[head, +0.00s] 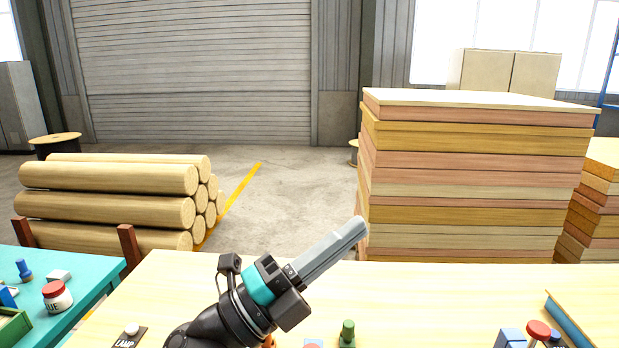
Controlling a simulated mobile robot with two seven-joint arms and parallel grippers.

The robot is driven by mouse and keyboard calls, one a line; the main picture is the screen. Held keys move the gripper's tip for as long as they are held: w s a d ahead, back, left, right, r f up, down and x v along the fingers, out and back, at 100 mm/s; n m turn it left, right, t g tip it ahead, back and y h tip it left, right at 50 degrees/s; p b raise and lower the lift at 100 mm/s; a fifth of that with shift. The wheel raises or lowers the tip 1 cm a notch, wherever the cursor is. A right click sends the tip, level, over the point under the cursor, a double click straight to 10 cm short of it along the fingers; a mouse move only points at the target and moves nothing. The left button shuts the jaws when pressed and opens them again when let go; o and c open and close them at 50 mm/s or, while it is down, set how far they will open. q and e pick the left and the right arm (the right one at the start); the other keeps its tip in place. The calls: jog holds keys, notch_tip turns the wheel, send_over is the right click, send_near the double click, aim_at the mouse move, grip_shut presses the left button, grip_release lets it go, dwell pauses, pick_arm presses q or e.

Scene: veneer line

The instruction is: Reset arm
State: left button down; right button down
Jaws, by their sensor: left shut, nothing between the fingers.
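My left gripper (357,229) is raised over the light wooden table and points up and to the right. Its grey fingers are together and hold nothing. A black and teal wrist joins it to the arm, which comes up from the bottom edge. The fingertips show in front of the lower left part of the tall board stack, but appear apart from it. My right gripper is not in view.
The light wooden table (440,295) bears a green peg (347,333), a red-topped item (538,332) and a blue-sided panel (568,318). A teal table (88,262) with a glue jar (57,296) stands left. Logs (110,207) and stacked boards (470,190) stand behind.

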pick_arm(q)
jog(key=w+a+f+n+t+y, duration=0.3)
jog(key=a+f+n+t+y, duration=0.25)
jog(key=n, duration=0.45)
jog(key=w+a+f+n+t+y, duration=0.2)
jog(key=a+n+t+y, duration=0.3)
jog(key=n+y, duration=0.4)
jog(key=s+a+f+n+g+y, duration=0.3)
jog(key=a+f+n+g+y, duration=0.35)
jog(key=f, duration=0.65)
jog(key=s+a+f+n+g, duration=0.2)
jog(key=s+f+g, duration=0.5)
jog(key=s, duration=0.4)
jog(key=s+a+f+n+g, duration=0.15)
jog(key=s+f+g, duration=0.25)
jog(key=s+f, duration=0.65)
notch_tip(320, 180, down, 26)
jog(key=s+r+g+b, duration=0.1)
jog(key=b, duration=0.5)
jog(key=s+a+f+b, duration=0.1)
jog(key=s+f+b, duration=0.2)
jog(key=s+f, duration=0.5)
jog(key=s+a+f+g+b, duration=0.1)
jog(key=s+f+b, duration=0.2)
jog(key=s+f, duration=0.5)
notch_tip(320, 180, down, 6)
jog(key=shift+a+r+g+b, duration=0.2)
jog(key=shift+a+g+b, duration=0.1)
jog(key=shift+b, duration=0.1)
